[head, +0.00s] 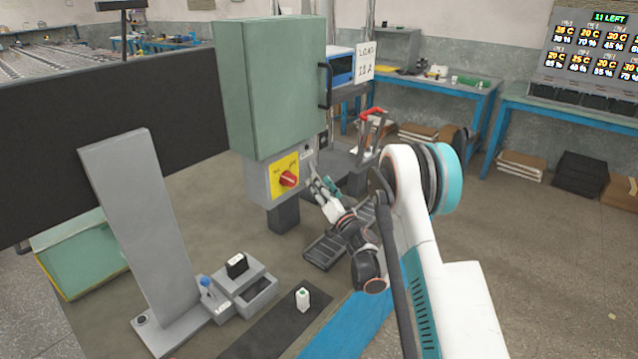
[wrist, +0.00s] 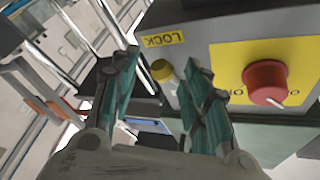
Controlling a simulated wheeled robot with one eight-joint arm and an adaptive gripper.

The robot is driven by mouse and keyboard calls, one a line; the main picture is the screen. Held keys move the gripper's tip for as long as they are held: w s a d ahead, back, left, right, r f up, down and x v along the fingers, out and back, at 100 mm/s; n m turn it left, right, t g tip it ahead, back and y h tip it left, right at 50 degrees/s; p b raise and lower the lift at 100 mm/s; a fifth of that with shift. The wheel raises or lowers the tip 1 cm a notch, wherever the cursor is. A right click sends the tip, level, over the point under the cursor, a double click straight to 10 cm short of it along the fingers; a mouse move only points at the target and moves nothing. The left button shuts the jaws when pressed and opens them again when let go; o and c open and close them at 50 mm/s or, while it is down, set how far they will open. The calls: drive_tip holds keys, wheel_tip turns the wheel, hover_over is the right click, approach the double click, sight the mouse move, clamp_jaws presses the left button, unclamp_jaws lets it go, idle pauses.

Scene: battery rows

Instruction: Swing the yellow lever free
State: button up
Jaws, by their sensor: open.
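The yellow lever's round knob (wrist: 161,70) shows in the wrist view on the side of the grey switch box, beside a yellow LOCK label (wrist: 163,40). My gripper (wrist: 160,58) is open, its two teal fingers on either side of the knob in the picture. I cannot tell whether they touch it or how far off it is. In the head view my gripper (head: 320,183) is at the right side of the switch box (head: 258,188), under the green cabinet; the lever cannot be made out there.
A red rotary knob (wrist: 266,82) on a yellow plate sits close to my right finger; it also shows in the head view (head: 289,179). The green cabinet (head: 275,85) is above, with a black handle (head: 325,85). A red-handled rack (head: 372,112) stands behind.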

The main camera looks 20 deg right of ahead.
drive_tip(key=v, duration=0.6)
drive_tip(key=shift+r, duration=0.15)
drive_tip(key=s+a+r+n+g+y, duration=0.35)
drive_tip(key=a+r, duration=0.45)
drive_tip(key=r, duration=0.3)
drive_tip(key=s+a+r+n+g, duration=0.2)
drive_tip(key=s+a+r+g, duration=0.35)
drive_tip(key=s, duration=0.45)
drive_tip(key=s+d+f+g+h, duration=0.1)
drive_tip(key=s+d+h, duration=0.1)
drive_tip(key=s, duration=0.8)
drive_tip(key=s+d+f+m+g+h, duration=0.1)
drive_tip(key=s+d+g+h, duration=0.1)
drive_tip(key=s, duration=0.8)
drive_tip(key=s+d+f+g+h, duration=0.1)
drive_tip(key=s+d+h, duration=0.3)
drive_tip(key=s, duration=0.6)
drive_tip(key=shift+f+m+g+h, duration=0.3)
drive_tip(key=shift+f+m+h, duration=0.05)
drive_tip(key=shift+f, duration=0.25)
